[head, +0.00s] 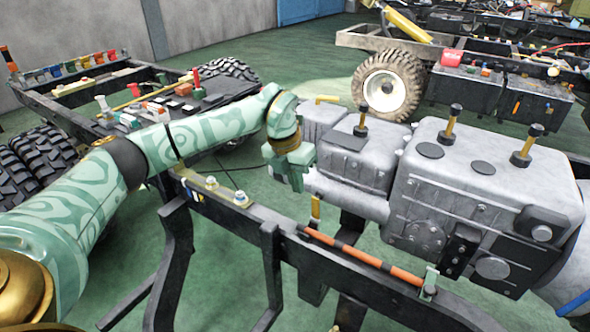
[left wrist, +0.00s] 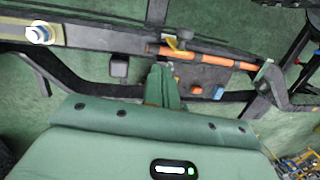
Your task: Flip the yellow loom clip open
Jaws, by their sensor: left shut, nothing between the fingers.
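The yellow loom clip (head: 315,208) stands as a small upright piece at the left end of the orange loom (head: 365,257), on the dark chassis rail. In the left wrist view a yellowish part (left wrist: 171,42) shows by the loom, just beyond my fingertips. I cannot tell how far the clip is open. My left gripper (head: 297,184) is shut and empty, above and slightly left of the clip. Its closed fingers also show in the left wrist view (left wrist: 163,72), with a visible gap to the loom. My right gripper is not in view.
A pale green clip (head: 430,281) sits at the loom's right end. The grey gearbox (head: 480,190) stands close behind the rail. Bolts (head: 240,198) stick up from the rail on the left. Another chassis frame (head: 130,95) with loose parts stands behind my left arm.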

